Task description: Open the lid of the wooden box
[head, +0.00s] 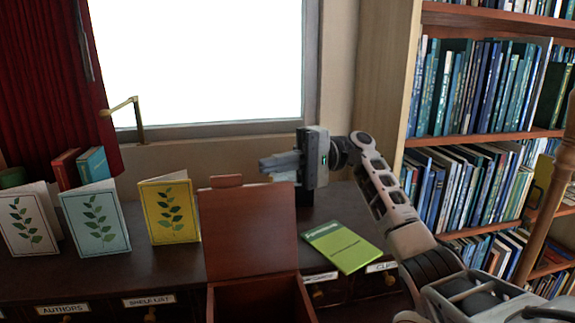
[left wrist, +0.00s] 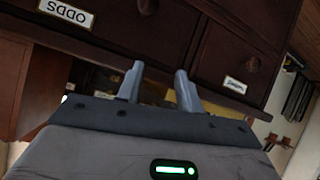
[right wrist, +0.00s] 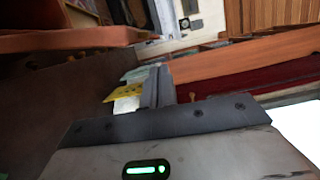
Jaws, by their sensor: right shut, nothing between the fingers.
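The wooden box (head: 258,303) is reddish brown and stands on the dark cabinet top, its lower part cut off by the bottom of the head view. Its lid (head: 248,232) stands raised, roughly upright, with a small tab on its top edge. My right gripper (head: 268,163) is shut and empty, just above and to the right of the lid's top edge; contact with the lid cannot be made out. Its closed fingers also show in the right wrist view (right wrist: 157,86). My left gripper (left wrist: 157,82) is open and empty in front of labelled drawers, outside the head view.
A green booklet (head: 341,246) lies right of the box. Yellow (head: 169,208), pale blue (head: 95,218) and white (head: 25,220) leaf-pattern cards stand to the left. A brass fitting (head: 136,120) is by the window. Bookshelves (head: 480,130) fill the right.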

